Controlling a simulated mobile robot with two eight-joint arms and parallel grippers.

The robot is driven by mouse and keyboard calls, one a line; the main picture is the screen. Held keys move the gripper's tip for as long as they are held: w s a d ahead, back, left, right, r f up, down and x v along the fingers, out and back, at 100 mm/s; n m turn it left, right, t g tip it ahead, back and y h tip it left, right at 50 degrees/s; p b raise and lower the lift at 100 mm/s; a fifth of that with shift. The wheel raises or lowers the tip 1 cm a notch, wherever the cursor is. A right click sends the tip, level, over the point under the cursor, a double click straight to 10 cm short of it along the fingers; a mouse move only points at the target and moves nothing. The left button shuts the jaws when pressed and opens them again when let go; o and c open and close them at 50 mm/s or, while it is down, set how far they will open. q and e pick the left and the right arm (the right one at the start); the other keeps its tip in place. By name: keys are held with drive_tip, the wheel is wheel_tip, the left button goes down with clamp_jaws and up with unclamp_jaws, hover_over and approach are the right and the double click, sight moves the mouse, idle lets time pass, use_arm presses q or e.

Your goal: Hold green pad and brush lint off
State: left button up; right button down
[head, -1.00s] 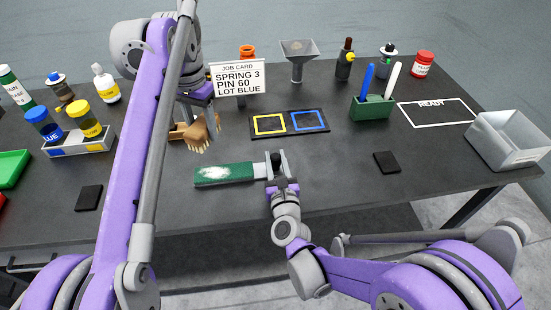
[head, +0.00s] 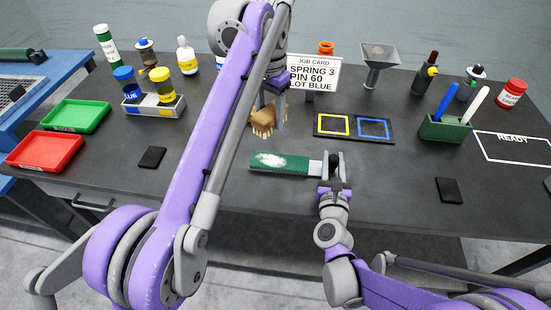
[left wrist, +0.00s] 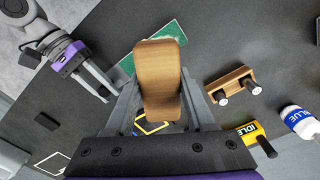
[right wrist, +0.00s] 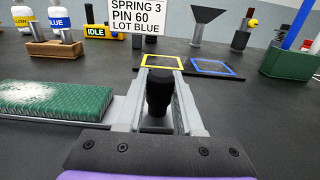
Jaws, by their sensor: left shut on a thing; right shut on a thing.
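The green pad (head: 295,165) lies flat, low over the front middle of the black table, with a patch of white lint (head: 270,159) on its top. My right gripper (head: 334,170) is shut on the black grip (right wrist: 158,90) at the pad's right end. My left gripper (head: 272,95) is shut on a wooden brush (head: 265,118), held behind and above the pad, bristles down and apart from it. In the left wrist view the brush back (left wrist: 158,75) covers part of the pad (left wrist: 170,30). The right wrist view also shows the pad (right wrist: 85,98).
A wooden rest (left wrist: 230,84) stands behind the pad. The job card (head: 313,74) and a black mat with yellow and blue frames (head: 353,138) are further back. A green pen holder (head: 445,130) stands right; red (head: 45,165) and green trays (head: 75,130) lie left. Table front is mostly clear.

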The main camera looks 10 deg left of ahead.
use_arm(q)
drive_tip(key=shift+a, duration=0.1)
hover_over(256, 159)
wheel_tip(256, 159, down, 5)
drive_tip(key=shift+f, duration=3.2)
drive_tip(key=shift+d+f, duration=0.3)
drive_tip(key=shift+f, duration=0.55)
drive_tip(key=shift+d, duration=3.75)
drive_tip(key=shift+a, duration=4)
drive_tip(key=shift+a+r, duration=0.1)
drive_tip(key=shift+r, duration=0.2)
wheel_tip(256, 159, up, 8)
drive_tip(key=shift+f, duration=0.15)
